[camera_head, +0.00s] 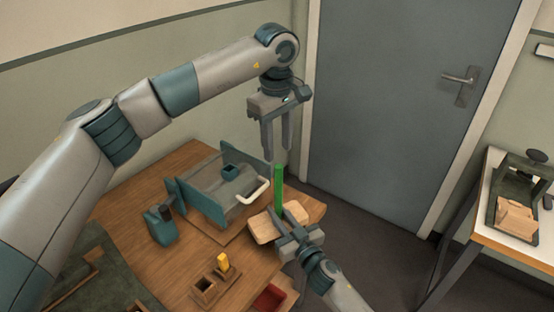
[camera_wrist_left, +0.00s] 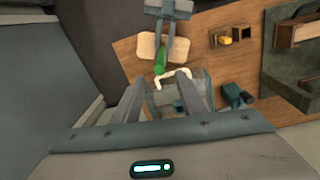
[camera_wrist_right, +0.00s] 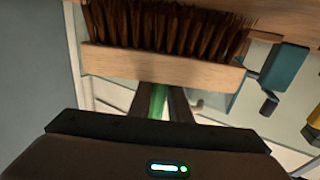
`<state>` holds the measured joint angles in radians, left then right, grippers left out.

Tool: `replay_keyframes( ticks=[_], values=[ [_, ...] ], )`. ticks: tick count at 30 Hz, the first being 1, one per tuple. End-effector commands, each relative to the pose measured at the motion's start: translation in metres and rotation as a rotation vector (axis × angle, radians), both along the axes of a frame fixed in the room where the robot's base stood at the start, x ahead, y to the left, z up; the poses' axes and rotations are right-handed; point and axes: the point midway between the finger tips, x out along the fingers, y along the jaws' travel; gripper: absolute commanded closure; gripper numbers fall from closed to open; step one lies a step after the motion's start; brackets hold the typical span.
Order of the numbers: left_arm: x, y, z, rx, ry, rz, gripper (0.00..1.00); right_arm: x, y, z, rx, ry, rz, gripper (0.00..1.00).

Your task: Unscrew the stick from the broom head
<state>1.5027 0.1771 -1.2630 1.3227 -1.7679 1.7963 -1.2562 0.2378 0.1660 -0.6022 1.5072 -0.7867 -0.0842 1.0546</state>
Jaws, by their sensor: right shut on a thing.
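The broom head (camera_head: 263,232) is a pale wooden block near the table's right edge. Its dark brown bristles (camera_wrist_right: 170,25) show in the right wrist view. The green stick (camera_head: 278,185) stands upright from the block. My right gripper (camera_head: 286,216) is over the block, its fingers shut on the lower part of the stick; the stick shows green between them in the right wrist view (camera_wrist_right: 157,100). My left gripper (camera_head: 278,150) points down above the stick, open and empty. In the left wrist view the stick's top (camera_wrist_left: 160,68) lies beyond the parted fingers.
A blue-grey fixture (camera_head: 215,190) with a white handle (camera_head: 254,192) stands close left of the stick. A red bin (camera_head: 269,298) sits low at the front.

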Motion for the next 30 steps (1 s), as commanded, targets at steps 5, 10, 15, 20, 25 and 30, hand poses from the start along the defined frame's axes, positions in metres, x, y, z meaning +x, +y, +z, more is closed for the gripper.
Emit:
replay_keyframes(
  ticks=[5,10,15,20,25,30],
  values=[
    [-0.002,0.001,-0.013,0.013,-0.02,-0.273,0.62,0.0,0.0,0.0,0.0,0.001,0.0,1.0],
    [-0.003,0.001,-0.024,0.03,-0.045,-0.536,0.62,0.0,0.0,0.0,0.0,0.001,0.0,1.0],
    [-0.005,0.001,-0.034,0.051,-0.068,-0.786,0.62,0.0,0.0,0.0,0.0,0.001,0.0,1.0],
    [-0.006,0.001,-0.04,0.07,-0.089,-0.969,0.62,0.0,0.0,0.0,0.0,0.001,0.0,1.0],
    [-0.006,0.001,-0.043,0.083,-0.099,-1.077,0.62,0.0,0.0,0.0,0.0,0.001,0.0,1.0],
    [-0.006,0.002,-0.044,0.087,-0.103,-1.105,0.62,0.0,0.0,0.0,0.0,0.001,0.0,1.0]
  ],
)
